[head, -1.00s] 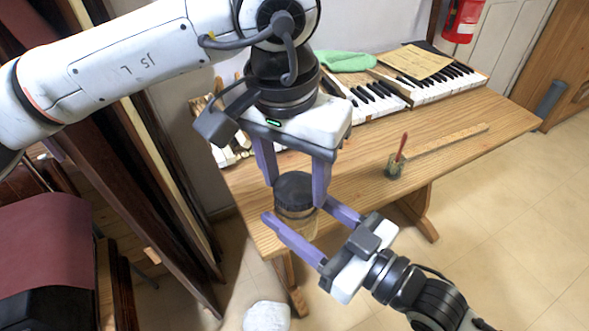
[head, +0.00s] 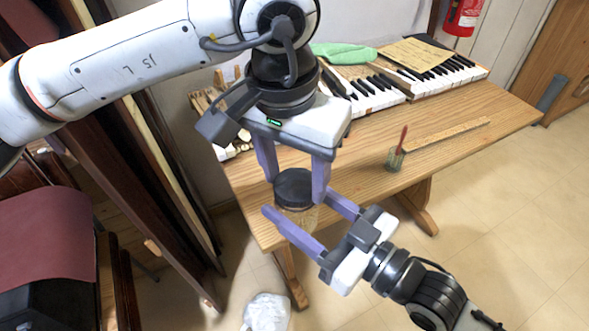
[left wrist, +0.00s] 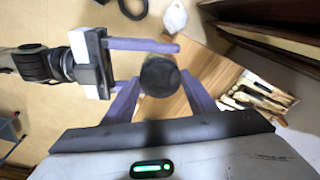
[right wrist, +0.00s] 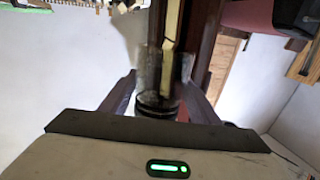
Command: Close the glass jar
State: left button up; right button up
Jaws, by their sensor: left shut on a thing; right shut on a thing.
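The dark round lid (head: 294,186) is between the fingers of my left gripper (head: 293,185), which points down from above and is shut on it. The clear glass jar (head: 298,217) is directly under the lid. My right gripper (head: 298,208) reaches in from the lower right and is shut around the jar's glass body, holding it off the table. The lid also shows from above in the left wrist view (left wrist: 160,76). In the right wrist view, the glass (right wrist: 166,68) is between the fingers. I cannot tell whether the lid is fully seated.
The wooden table (head: 450,150) is behind the jar. It bears piano keys (head: 375,98), a green cloth (head: 343,56), a small pot with a red-handled tool (head: 395,159) and a wooden strip (head: 447,134). A white bag (head: 267,312) lies on the floor below.

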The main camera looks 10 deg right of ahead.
pick_arm(q)
jog(key=m, duration=0.6)
jog(key=shift+w+a+m+g+h, duration=0.1)
jog(key=shift+w+m+g+h, duration=0.05)
jog(key=shift+m+g+h, duration=0.15)
jog(key=o, duration=1)
jog(key=shift+r, duration=2.25)
jog(key=shift+c, duration=0.4)
